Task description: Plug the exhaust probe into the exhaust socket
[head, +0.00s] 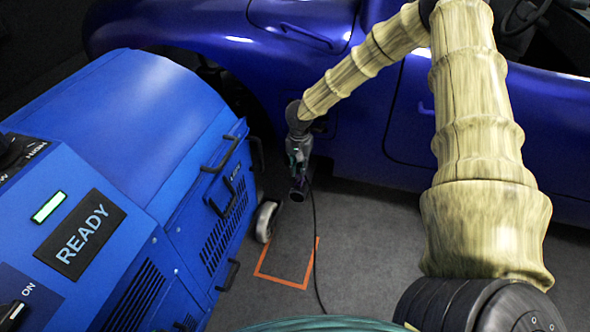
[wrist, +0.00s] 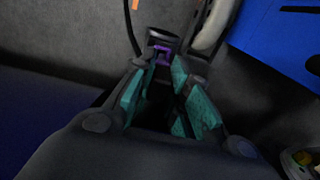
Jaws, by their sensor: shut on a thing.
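My gripper (head: 298,155), with teal finger pads, is low between the blue cabinet and the blue car, above the grey floor. It is shut on the exhaust probe (head: 298,190), a small dark piece with a purple part, which points downward. In the wrist view, the probe (wrist: 162,48) shows past the far end of the gripper (wrist: 158,78); the rest of it is hidden between the fingers. A thin dark cable (head: 314,235) hangs beside the probe to the floor. I cannot make out the exhaust socket in either view.
The blue cabinet (head: 140,120), with a READY sign (head: 80,234), handles and a caster wheel (head: 266,220), stands at the left. The blue car (head: 370,110) spans the back and right.

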